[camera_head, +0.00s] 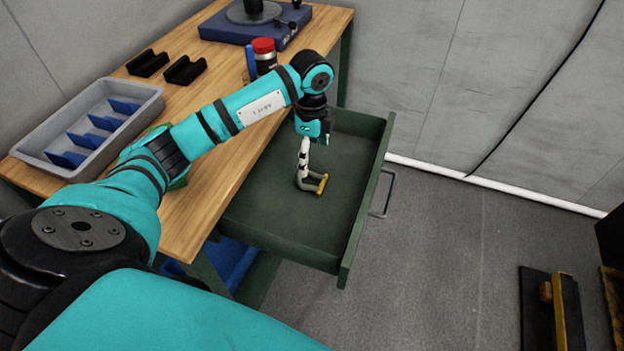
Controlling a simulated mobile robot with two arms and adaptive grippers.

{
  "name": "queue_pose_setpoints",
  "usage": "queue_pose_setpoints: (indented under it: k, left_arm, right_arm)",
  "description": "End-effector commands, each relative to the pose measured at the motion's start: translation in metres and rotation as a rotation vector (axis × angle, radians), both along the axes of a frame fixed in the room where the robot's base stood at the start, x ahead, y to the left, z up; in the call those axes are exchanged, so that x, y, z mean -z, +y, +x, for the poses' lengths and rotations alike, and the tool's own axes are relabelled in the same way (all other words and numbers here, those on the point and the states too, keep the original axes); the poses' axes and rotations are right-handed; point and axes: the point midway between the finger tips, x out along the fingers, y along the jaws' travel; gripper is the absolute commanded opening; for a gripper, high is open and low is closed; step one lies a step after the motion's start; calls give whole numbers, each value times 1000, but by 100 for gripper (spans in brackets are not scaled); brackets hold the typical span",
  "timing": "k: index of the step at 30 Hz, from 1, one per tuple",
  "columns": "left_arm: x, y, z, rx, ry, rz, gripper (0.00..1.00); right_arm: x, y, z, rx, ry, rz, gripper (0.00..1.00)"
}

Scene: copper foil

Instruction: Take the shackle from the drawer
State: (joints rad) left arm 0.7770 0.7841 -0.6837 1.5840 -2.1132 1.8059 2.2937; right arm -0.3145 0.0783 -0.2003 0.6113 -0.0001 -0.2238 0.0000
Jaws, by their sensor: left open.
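The green drawer (262,222) is pulled out from under the wooden workbench. The shackle (313,178) lies on its floor, a small grey bow with a yellow part. My left gripper (304,160) reaches down into the drawer from above and is open. Its fingertips are right at the shackle's left side. I cannot tell whether they touch it, and they hide part of it. My right gripper is not in view.
The drawer's walls stand around the gripper, and its handle (386,195) faces right. The workbench (205,187) carries a grey tray (33,147) with blue dividers, a red-capped jar (264,58) and two black holders (184,71). The rest of the drawer floor is clear.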

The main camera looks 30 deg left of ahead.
Motion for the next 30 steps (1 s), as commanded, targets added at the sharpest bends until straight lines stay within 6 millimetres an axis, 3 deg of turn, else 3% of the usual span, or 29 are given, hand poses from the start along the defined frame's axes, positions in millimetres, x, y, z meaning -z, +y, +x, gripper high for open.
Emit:
queue_pose_setpoints:
  k: [4,12,21,30]
  left_arm:
    - [28,-1,0,0,3,-2,87]
    - [48,0,0,0,2,0,87]
    - [89,2,2,0,2,-1,87]
    - [95,2,3,1,0,-1,87]
  right_arm:
    - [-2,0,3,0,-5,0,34]
    - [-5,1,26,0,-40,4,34]
    - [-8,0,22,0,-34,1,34]
    - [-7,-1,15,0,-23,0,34]
